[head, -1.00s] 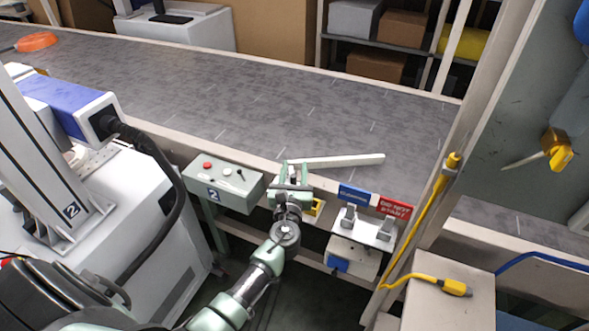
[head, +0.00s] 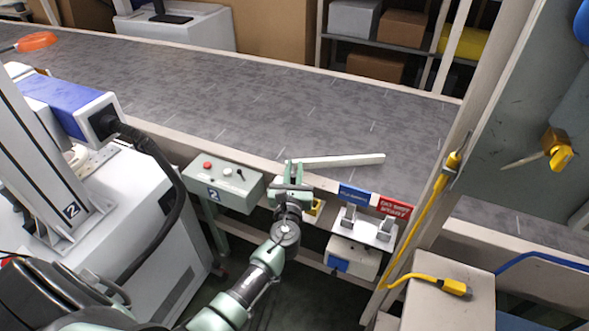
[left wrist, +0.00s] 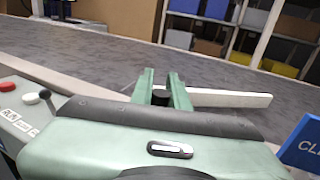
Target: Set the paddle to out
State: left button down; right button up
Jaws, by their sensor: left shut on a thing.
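The paddle (head: 340,160) is a long pale bar at the conveyor's near edge. It reaches right from beside my left gripper, over the belt and at a slight slant to the near rail. It also shows in the left wrist view (left wrist: 232,99), running right from behind the fingers. My left gripper (head: 293,171) is at the paddle's left end. In the left wrist view its two green fingers (left wrist: 161,92) are closed on a small dark handle (left wrist: 160,97). The fingers hide most of that handle and the pivot. My right gripper is not in view.
A control box (head: 222,187) with red and white buttons stands left of my left gripper. Blue and red signs (head: 394,208) stand over a bracket to the right. A post (head: 437,195) with a yellow cable is further right. The belt (head: 230,95) near the paddle is clear.

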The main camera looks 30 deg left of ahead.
pick_arm(q)
jog(key=shift+s+a+f+m+h, duration=0.1)
jog(key=shift+m+h, duration=0.2)
jog(key=shift+h, duration=0.2)
dwell(0.8)
jog(key=shift+s+a+m+t+h, duration=0.1)
jog(key=shift+a+m+t+h, duration=0.2)
jog(key=shift+t+h, duration=0.1)
jog(key=shift+s+a+m+h+b, duration=0.3)
jog(key=shift+a+m+h, duration=0.35)
jog(key=shift+m+h, duration=0.4)
jog(key=shift+s+a+h, duration=0.25)
jog(key=shift+a+h, duration=0.1)
jog(key=shift+a, duration=0.25)
jog(key=shift+a+r, duration=0.15)
jog(key=shift+r, duration=0.05)
jog(key=c, duration=1.7)
grip_release()
jog(key=o, duration=0.3)
jog(key=shift+a+f, duration=0.1)
jog(key=shift+o, duration=0.2)
